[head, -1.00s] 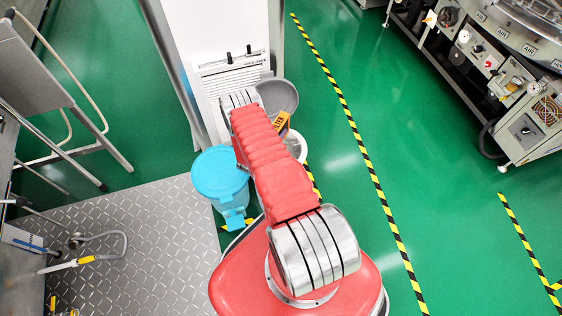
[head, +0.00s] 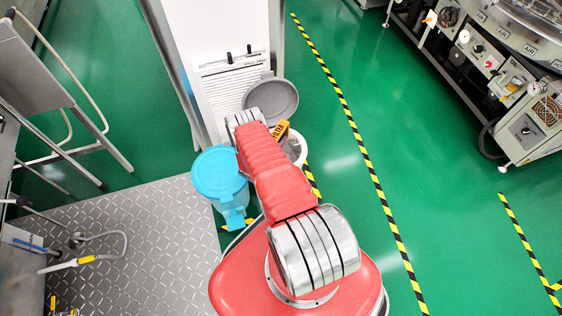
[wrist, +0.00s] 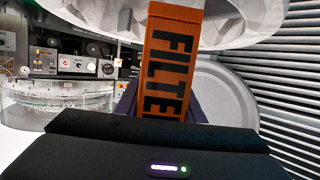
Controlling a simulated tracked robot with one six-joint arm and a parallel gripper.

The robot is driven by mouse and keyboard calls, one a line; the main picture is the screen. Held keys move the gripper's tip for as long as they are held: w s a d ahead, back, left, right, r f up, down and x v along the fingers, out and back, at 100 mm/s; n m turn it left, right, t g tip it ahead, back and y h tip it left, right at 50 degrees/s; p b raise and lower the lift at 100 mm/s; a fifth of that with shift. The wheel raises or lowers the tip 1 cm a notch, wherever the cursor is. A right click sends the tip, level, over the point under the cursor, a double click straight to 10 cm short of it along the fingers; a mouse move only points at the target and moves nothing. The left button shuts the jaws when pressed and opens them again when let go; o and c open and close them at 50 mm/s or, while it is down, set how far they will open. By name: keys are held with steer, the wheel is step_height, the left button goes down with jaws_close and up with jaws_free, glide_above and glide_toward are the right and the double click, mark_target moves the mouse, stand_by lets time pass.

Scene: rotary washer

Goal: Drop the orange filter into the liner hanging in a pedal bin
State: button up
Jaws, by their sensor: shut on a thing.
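The orange filter (wrist: 172,62), a block with black FILTER lettering, stands upright in the wrist view between the dark fingers of my gripper (wrist: 160,108). My gripper is shut on it. In the head view the filter (head: 282,130) shows just right of my red arm, over or beside the near-left rim of the pale bin (head: 299,150). The arm hides part of this bin. In the wrist view a pale, creased liner (wrist: 238,22) lies behind the filter's top. I cannot tell whether the filter is inside the opening.
A grey round lid (head: 272,99) stands behind the pale bin, against a louvred white cabinet (head: 228,82). A blue lidded bin (head: 220,172) stands left of my arm. Green floor (head: 335,185) is clear to the right, up to a yellow-black stripe (head: 362,157).

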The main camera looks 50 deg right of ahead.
steer(key=shift+f, duration=0.15)
steer(key=o, duration=1.3)
steer(key=shift+a, duration=0.1)
steer(key=v, duration=1.3)
steer(key=shift+s+a, duration=0.1)
steer(key=shift+a, duration=0.2)
